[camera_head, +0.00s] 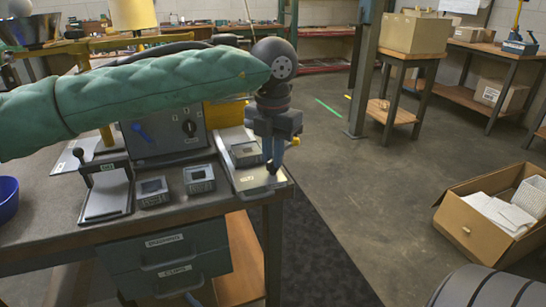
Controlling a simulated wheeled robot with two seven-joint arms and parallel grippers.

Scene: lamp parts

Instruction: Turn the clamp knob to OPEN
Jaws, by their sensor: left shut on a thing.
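My left gripper (273,160) comes in from the left on a green-sleeved arm. It points down over the pale metal fixture plate (258,181) at the bench's right front corner. Its jaws are shut on what appears to be the clamp knob, which they mostly hide; I cannot read its markings or its turn. A small yellow tip (295,141) shows just right of the jaws. A grey square block (246,153) sits on the plate left of the jaws. My right gripper is not in view.
A grey control box (165,134) with a black dial and blue lever stands behind. Two small grey blocks (199,179) and a plate with an upright black-knobbed lever (106,195) are to the left. An open cardboard box (480,235) lies on the floor; the floor between is clear.

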